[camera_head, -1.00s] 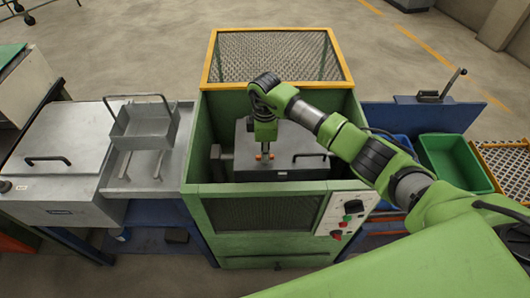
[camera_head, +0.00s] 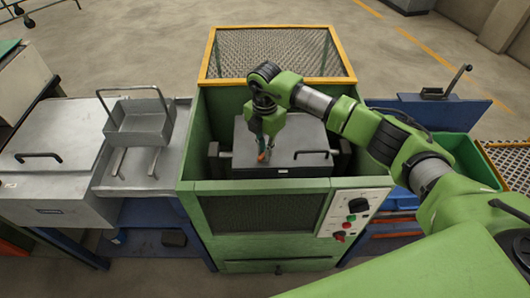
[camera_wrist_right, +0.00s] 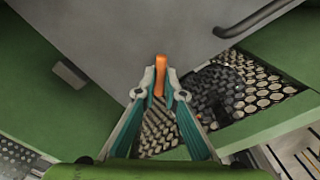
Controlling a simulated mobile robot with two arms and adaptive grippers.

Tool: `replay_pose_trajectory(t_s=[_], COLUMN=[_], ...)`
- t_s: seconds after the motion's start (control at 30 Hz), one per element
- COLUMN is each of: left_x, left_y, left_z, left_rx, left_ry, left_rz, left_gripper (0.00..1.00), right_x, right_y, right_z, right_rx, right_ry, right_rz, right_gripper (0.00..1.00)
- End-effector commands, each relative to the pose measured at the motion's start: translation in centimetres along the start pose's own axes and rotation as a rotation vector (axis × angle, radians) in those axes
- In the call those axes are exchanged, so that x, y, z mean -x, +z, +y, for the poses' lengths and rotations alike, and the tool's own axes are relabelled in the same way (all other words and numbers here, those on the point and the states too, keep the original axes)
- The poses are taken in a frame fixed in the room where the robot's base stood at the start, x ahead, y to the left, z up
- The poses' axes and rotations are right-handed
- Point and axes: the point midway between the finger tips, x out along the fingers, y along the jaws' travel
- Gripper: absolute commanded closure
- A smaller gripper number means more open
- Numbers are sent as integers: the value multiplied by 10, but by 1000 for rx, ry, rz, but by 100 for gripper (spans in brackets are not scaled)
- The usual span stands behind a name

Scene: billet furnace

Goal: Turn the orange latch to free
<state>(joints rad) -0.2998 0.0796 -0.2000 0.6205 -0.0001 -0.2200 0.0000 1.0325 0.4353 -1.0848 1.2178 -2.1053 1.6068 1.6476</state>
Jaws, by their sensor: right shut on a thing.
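The orange latch (camera_wrist_right: 160,74) stands between the fingertips of my right gripper (camera_wrist_right: 160,92) in the right wrist view, at the edge of a grey lid (camera_wrist_right: 120,40). The right gripper is shut on it. In the head view the latch (camera_head: 262,156) shows as a small orange spot under the right gripper (camera_head: 263,150), on the front part of the grey box (camera_head: 300,160) inside the green machine (camera_head: 190,140). The gripper hides part of the latch there. My left gripper is not in view.
A black handle (camera_head: 312,152) lies on the grey lid right of the latch. Green walls and a yellow-framed mesh guard (camera_head: 272,52) surround the box. A control panel (camera_head: 350,215) is at the front right. A grey basket (camera_head: 140,122) stands left, a green bin (camera_head: 468,160) right.

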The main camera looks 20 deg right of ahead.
Motion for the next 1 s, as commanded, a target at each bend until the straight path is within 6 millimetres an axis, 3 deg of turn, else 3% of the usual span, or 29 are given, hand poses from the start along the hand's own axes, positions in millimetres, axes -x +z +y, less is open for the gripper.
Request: replay_pose_trajectory(t_s=[0.6,1.0], left_x=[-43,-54], left_y=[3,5], left_z=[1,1], left_rx=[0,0], left_ry=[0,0], left_rz=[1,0], left_gripper=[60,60], right_x=[-2,-1], right_y=[0,0], right_z=[0,0], right_rx=[540,709], right_ry=[1,0], right_rz=[-1,0], right_gripper=[100,100])
